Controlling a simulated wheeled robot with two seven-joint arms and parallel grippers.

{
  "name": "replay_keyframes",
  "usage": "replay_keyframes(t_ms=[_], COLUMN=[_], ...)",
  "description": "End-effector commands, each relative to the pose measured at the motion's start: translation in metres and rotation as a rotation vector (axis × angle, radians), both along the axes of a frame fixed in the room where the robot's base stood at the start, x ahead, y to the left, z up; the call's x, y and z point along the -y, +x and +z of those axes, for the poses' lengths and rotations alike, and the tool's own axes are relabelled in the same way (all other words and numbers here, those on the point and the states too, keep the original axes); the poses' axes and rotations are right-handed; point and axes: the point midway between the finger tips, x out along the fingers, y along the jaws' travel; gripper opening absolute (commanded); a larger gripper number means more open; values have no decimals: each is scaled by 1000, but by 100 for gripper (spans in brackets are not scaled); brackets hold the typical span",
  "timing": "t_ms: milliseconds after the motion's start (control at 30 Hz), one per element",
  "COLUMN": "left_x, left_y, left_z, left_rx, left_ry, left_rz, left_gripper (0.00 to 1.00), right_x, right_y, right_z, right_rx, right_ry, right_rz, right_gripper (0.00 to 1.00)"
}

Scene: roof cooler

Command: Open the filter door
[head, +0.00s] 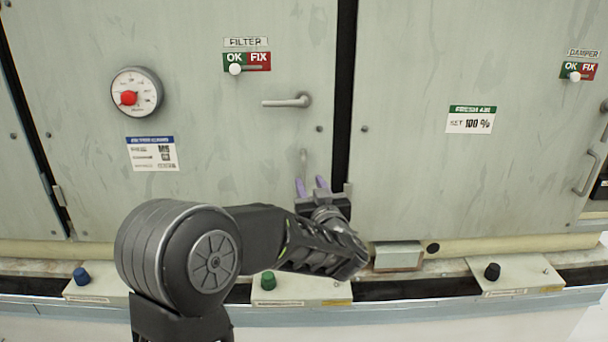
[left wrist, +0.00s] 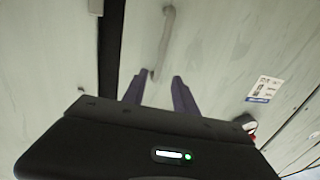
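The filter door (head: 205,170) is a pale grey-green panel with a FILTER label, and it looks shut. A lever handle (head: 285,102) lies level near its right edge. Below it is a vertical pull handle (head: 303,160), also seen in the left wrist view (left wrist: 165,40). My left gripper (head: 310,181) is just below the pull handle, purple fingers pointing at the door. In the left wrist view its fingers (left wrist: 160,76) are apart, with one end of the pull handle appearing between the tips. I cannot tell whether they touch it. My right gripper is out of view.
A dial with a red centre (head: 132,95) and an OK/FIX slider (head: 247,62) are on the door. A dark gap separates it from the neighbouring panel (head: 430,180). A ledge with knobs, one green (head: 268,280), runs along the bottom.

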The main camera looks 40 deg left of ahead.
Motion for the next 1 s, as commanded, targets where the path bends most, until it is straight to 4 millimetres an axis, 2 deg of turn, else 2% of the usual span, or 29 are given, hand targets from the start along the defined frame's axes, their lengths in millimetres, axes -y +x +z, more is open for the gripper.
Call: replay_keyframes(t_ms=[367, 800, 1000], left_x=[-4, -49, -57], left_y=[5, 46, 53], left_z=[-1, 0, -1], left_rx=[-2, -2, -2], left_ry=[1, 1, -1], left_rz=[-4, -4, -5], left_gripper=[34, 34, 34], right_x=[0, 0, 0], right_y=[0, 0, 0], right_z=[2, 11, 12], right_rx=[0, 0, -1], right_ry=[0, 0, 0], right_rz=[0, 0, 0], right_gripper=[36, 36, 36])
